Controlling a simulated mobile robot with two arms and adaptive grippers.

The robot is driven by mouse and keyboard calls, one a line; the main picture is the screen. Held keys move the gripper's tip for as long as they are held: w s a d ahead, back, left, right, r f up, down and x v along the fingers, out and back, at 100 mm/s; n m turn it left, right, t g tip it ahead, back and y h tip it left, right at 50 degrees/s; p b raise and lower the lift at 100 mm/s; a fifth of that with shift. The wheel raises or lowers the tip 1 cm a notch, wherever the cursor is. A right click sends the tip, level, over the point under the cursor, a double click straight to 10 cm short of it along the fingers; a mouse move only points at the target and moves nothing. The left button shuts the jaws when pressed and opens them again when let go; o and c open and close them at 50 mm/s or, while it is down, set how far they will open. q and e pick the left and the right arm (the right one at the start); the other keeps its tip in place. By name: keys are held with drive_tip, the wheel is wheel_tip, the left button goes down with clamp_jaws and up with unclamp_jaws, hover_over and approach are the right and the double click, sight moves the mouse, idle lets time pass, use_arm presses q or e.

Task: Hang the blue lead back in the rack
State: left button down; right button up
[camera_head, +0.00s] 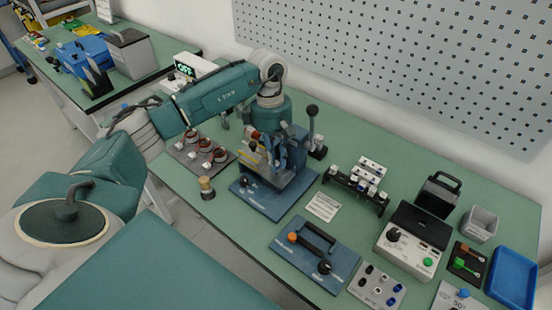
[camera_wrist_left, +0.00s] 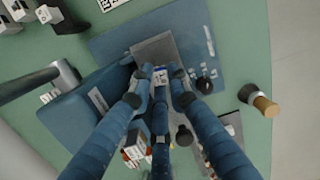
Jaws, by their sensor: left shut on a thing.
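My left gripper (camera_head: 270,165) reaches down over the blue-based fixture (camera_head: 262,205) in the middle of the bench. In the left wrist view the gripper's fingertips (camera_wrist_left: 161,78) are closed on a small blue-and-white piece (camera_wrist_left: 160,74) above a grey plate (camera_wrist_left: 150,47). The fingers cover most of it, so I cannot tell whether it is an end of the blue lead. Red and yellow parts (camera_head: 255,148) show beside the gripper. A black stand with white-topped parts (camera_head: 357,189) is to the right; whether it is the rack is unclear. My right gripper is out of view.
A tray with red-brown coils (camera_head: 201,155) and a wooden-handled tool (camera_head: 207,188) lie left of the fixture. A lever (camera_head: 312,122) stands close behind it. A second blue plate with a handle (camera_head: 313,255), a test box (camera_head: 410,244) and a blue tray (camera_head: 512,279) are rightward.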

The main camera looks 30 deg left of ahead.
use_arm(q)
drive_tip(key=shift+f, duration=0.1)
drive_tip(key=shift+f+b, duration=0.8)
drive_tip(key=shift+f, duration=0.05)
drive_tip(key=c, duration=1.6)
unclamp_jaws()
drive_tip(key=shift+o, duration=0.2)
